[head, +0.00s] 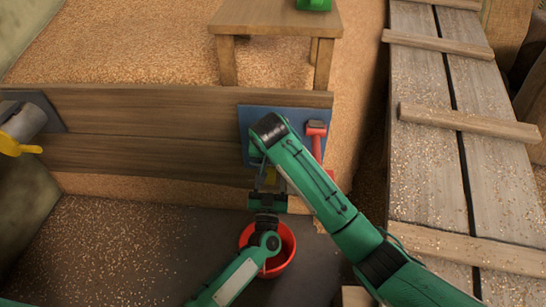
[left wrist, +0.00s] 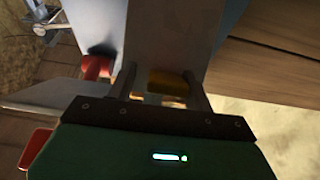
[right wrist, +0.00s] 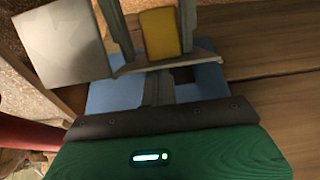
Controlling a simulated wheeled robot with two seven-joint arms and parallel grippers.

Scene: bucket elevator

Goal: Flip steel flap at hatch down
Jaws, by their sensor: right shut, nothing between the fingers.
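The hatch is a blue panel (head: 246,121) on the plank wall, largely hidden behind my right arm. A grey steel plate, seemingly the flap, carries a yellow grip (right wrist: 160,34); the plate (left wrist: 165,25) also shows in the left wrist view. My left gripper (head: 268,187) is just below the panel. Its fingers stand apart on either side of the yellow grip (left wrist: 168,82), with a gap visible on one side. My right gripper (right wrist: 160,87) is shut and empty, close to the plate's edge at the blue panel. The flap's exact angle is unclear.
A red lever (head: 316,138) stands at the panel's right side. A red bucket (head: 287,249) is on the floor below. A grey pipe with a yellow handle (head: 14,146) is at far left. A cleated ramp (head: 430,180) runs along the right. Grain lies behind the wall.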

